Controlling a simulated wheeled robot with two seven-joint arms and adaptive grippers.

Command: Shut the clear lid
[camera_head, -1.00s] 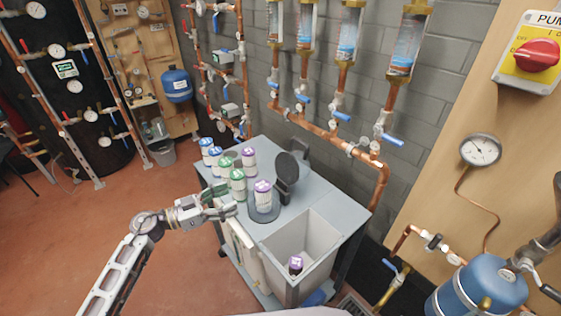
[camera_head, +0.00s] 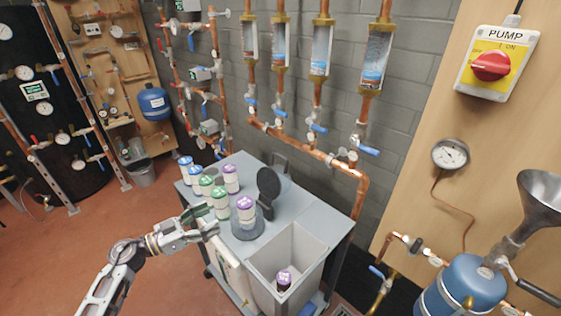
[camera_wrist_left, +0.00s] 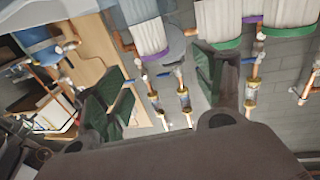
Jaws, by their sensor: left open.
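A round, dark-looking lid (camera_head: 268,184) stands upright on its hinge at the back of a round base (camera_head: 248,229) on the grey cart. I cannot tell from here whether it is see-through. A white can with a purple top (camera_head: 246,211) stands on the base, in front of the raised lid. My left gripper (camera_head: 205,226) is open and empty at the cart's left edge, left of the base and apart from the lid. Its green-padded fingers are spread in the left wrist view (camera_wrist_left: 162,82), with white cans beyond them. My right gripper is not in view.
Several cans with blue, green and purple tops (camera_head: 206,184) stand behind the left gripper on the cart (camera_head: 308,222). An open grey bin (camera_head: 292,257) at the front holds a purple-topped can (camera_head: 284,280). Copper pipes (camera_head: 352,178) run along the wall behind.

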